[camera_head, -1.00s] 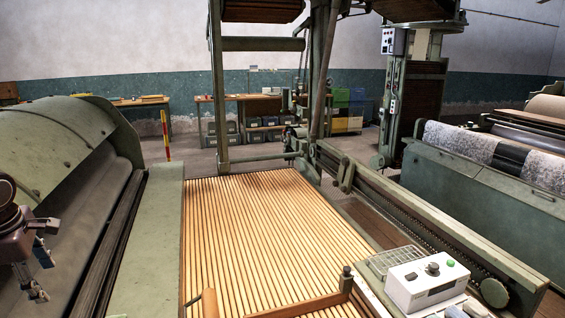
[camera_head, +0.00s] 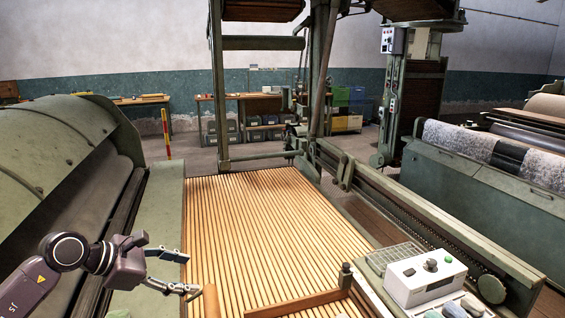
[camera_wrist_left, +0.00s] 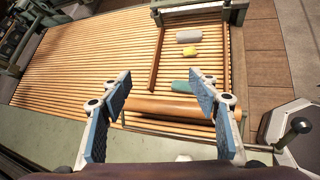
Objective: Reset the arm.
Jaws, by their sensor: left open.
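My left gripper (camera_head: 183,272) is open and empty in the head view, at the lower left, above the edge between the green machine's flat top and the wooden slats. In the left wrist view its two blue-padded fingers (camera_wrist_left: 162,118) stand wide apart. A brown wooden roller (camera_wrist_left: 170,107) shows between and beyond the fingertips; I cannot tell how far below them it lies. In the head view the roller (camera_head: 211,300) shows just right of the fingers, cut off by the bottom edge. My right gripper is not in view.
The slatted wooden lattice (camera_head: 260,230) fills the middle and is mostly clear. A wooden frame (camera_wrist_left: 155,60) on it encloses a grey object (camera_wrist_left: 189,36), a yellow one (camera_wrist_left: 190,50) and a teal one (camera_wrist_left: 181,86). A white control box (camera_head: 427,279) stands at the right.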

